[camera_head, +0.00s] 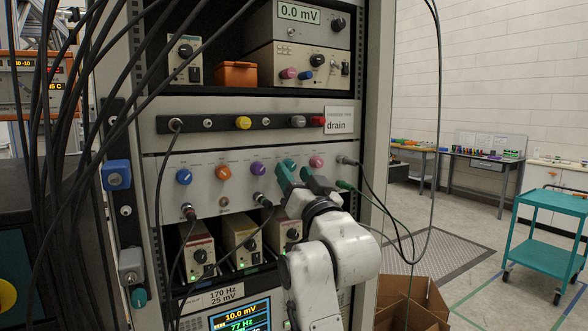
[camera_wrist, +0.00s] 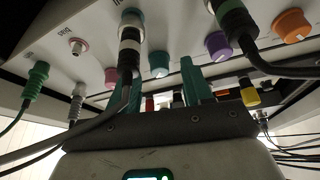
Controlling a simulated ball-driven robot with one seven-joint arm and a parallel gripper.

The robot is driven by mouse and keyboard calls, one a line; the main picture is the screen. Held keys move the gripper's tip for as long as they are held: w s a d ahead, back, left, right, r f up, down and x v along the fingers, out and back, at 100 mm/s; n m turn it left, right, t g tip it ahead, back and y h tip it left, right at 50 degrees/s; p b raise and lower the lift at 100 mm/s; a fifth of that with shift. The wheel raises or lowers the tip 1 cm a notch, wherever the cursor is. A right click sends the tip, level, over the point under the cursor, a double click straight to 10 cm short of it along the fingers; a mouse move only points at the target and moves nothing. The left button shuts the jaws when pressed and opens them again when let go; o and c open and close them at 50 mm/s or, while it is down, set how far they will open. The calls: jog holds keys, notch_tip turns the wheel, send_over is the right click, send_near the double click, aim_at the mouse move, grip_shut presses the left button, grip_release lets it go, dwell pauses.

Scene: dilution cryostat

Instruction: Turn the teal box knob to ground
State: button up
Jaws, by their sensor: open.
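The teal knob (camera_head: 291,162) sits in the row of coloured knobs on the rack's light panel, between a purple and a pink knob. My gripper's teal fingers partly cover it in the head view. It also shows in the wrist view (camera_wrist: 158,64), above and between the fingertips. My gripper (camera_head: 301,178) is open in front of the panel, with nothing between its fingers. In the wrist view my gripper (camera_wrist: 163,80) has one finger on each side of the knob's line; I cannot tell whether they touch it. The knob's pointer direction and position labels are not readable.
A purple knob (camera_head: 257,168) and a pink knob (camera_head: 316,161) flank the teal one. A cabled connector (camera_wrist: 130,48) stands close to one finger. Black cables hang along the rack's left. A teal cart (camera_head: 545,224) stands right.

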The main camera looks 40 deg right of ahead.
jog(key=shift+w+d+r, duration=0.2)
jog(key=shift+w, duration=0.2)
grip_shut()
